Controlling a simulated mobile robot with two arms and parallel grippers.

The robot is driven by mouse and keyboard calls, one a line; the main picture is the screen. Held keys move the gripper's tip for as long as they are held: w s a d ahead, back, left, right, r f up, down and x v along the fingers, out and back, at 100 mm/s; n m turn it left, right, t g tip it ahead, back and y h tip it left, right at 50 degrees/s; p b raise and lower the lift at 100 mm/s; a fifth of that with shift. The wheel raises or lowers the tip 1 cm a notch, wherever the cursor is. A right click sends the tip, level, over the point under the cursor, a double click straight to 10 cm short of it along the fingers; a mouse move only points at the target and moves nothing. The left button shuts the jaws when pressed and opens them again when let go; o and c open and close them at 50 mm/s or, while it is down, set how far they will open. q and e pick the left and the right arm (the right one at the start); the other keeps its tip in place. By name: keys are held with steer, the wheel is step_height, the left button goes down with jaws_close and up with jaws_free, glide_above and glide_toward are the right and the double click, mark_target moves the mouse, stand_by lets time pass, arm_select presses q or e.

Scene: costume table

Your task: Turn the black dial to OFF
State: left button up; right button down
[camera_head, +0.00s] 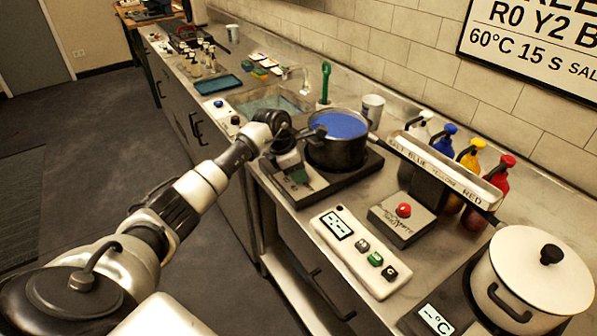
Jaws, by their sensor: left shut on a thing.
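My left gripper (292,166) reaches in from the left to the front left corner of the dark hot plate (312,194). It points down, beside a small display (300,177) on the hot plate. It appears shut on the black dial there, which its fingers hide, so I cannot read the dial's setting. A black pot (337,152) of blue liquid (340,124) stands on the hot plate, just behind the gripper. My right gripper is not in view.
A white control box (352,250) and a red-button box (402,221) stand to the right. A white lidded pot (530,270) is at far right. Several dye bottles stand behind a labelled rail (445,169).

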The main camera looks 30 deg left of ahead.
arm_select(q)
steer(key=n+t+y, duration=0.1)
steer(key=n, duration=0.3)
steer(key=shift+s+n, duration=0.1)
steer(key=shift+n, duration=0.2)
steer(key=shift+d+n+t+y, duration=0.15)
steer(key=shift+n+y, duration=0.4)
steer(key=shift+n, duration=0.6)
steer(key=shift+n+t+y, duration=0.15)
steer(key=shift+n+y, duration=0.4)
steer(key=shift+n, duration=0.6)
steer(key=o, duration=0.9)
steer(key=shift+o, duration=0.2)
steer(key=b+v, duration=0.2)
steer(key=v, duration=0.8)
steer(key=shift+r, duration=0.4)
steer(key=shift+s+d, duration=0.1)
